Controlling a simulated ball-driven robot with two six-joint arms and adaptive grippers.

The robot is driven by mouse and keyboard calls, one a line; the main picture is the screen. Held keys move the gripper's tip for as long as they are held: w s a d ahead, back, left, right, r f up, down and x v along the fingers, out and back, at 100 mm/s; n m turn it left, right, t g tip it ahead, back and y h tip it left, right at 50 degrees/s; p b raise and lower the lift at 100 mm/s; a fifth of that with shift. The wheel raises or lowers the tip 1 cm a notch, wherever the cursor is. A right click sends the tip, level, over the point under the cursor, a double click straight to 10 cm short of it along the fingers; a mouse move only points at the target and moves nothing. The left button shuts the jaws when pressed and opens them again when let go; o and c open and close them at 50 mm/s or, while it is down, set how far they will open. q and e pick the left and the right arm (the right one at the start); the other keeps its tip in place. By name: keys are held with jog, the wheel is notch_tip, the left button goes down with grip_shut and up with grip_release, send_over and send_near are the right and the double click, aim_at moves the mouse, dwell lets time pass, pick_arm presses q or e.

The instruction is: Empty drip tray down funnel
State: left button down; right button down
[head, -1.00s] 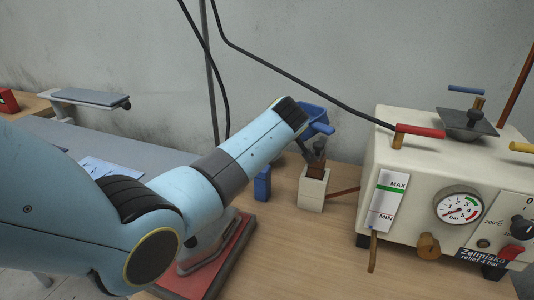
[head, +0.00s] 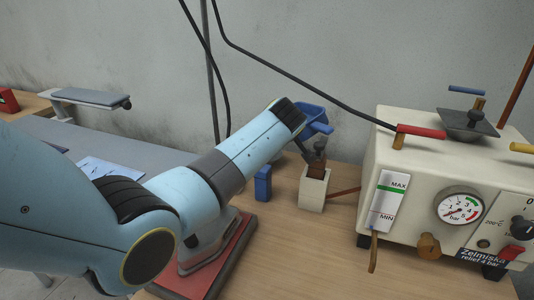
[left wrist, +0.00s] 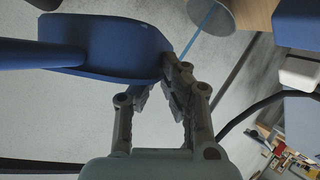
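The blue drip tray (head: 313,112) is up in the air at the end of my left arm, in front of the grey wall. In the left wrist view the tray (left wrist: 115,45) fills the upper left, with a long bar reaching left. My left gripper (left wrist: 168,82) has its fingertips together at the tray's lower right edge and appears shut on it; the exact contact is partly hidden. In the head view the arm hides most of this gripper. A dark grey funnel (head: 467,124) sits on top of the cream machine, right of the tray. My right gripper is not in view.
The cream machine (head: 415,150) with a gauge and red-handled lever (head: 420,131) stands at the right. A white block with a brown top (head: 313,188) and a blue block (head: 263,184) stand below the tray. Black hoses (head: 300,88) cross behind.

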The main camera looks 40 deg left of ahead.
pick_arm(q)
jog(key=shift+a, duration=0.1)
dwell(0.5)
jog(key=shift+s, duration=0.1)
dwell(0.3)
jog(key=shift+f, duration=0.1)
jog(key=shift+a, duration=0.1)
dwell(0.5)
jog(key=shift+n+h, duration=0.3)
